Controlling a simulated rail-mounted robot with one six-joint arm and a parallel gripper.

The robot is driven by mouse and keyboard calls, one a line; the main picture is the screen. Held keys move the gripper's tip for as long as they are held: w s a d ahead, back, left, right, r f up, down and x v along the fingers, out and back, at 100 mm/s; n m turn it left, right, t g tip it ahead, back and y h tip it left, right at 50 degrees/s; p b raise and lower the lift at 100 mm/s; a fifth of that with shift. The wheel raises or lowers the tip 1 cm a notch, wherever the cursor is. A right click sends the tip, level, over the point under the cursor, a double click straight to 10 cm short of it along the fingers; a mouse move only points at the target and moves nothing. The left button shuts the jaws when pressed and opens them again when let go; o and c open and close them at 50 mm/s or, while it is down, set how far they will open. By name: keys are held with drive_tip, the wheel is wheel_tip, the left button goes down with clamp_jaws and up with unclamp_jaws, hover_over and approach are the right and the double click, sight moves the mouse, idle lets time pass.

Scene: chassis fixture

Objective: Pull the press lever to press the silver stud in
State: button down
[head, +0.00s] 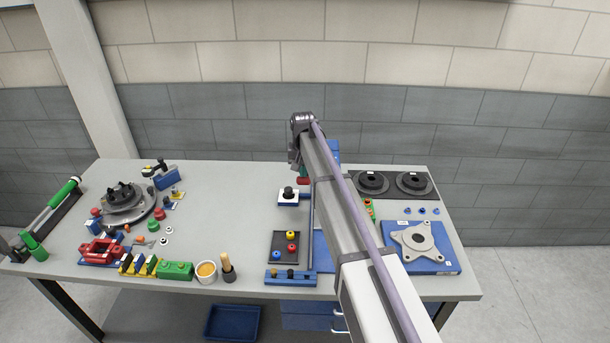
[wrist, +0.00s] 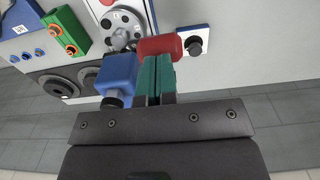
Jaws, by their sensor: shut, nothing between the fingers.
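My gripper (wrist: 158,68) shows in the wrist view as two teal fingers closed together, with nothing between them. A red bar (wrist: 160,46), perhaps the lever's handle, lies right at the fingertips; I cannot tell whether they touch. A blue block with a dark knob (wrist: 117,74), perhaps part of the press, stands just left of the fingers. In the head view the red bar (head: 303,181) shows just left of my arm, and a blue upright part (head: 333,150) shows behind it. My arm hides most of the press there. I cannot make out the silver stud.
A small blue-and-white plate with a black knob (head: 288,197) is close by. A dark tray (head: 279,250) with coloured knobs lies nearer. Black discs (head: 371,182) and a grey flange on a blue plate (head: 417,240) stand right. The table's middle left (head: 225,220) is clear.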

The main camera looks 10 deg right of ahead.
sight(304, 180)
drive_tip(key=shift+f, duration=0.15)
idle(0.5)
drive_tip(key=shift+f+b, duration=0.4)
drive_tip(key=shift+b, duration=0.15)
drive_tip(key=shift+s+f, duration=0.1)
drive_tip(key=shift+f, duration=0.1)
drive_tip(key=shift+s+f+b, duration=0.15)
drive_tip(key=shift+f+b, duration=0.2)
drive_tip(key=shift+b, duration=0.25)
drive_tip(key=shift+f, duration=0.15)
drive_tip(key=shift+s+a+f+b, duration=0.1)
drive_tip(key=shift+s+f+b, duration=0.2)
drive_tip(key=shift+f+b, duration=0.3)
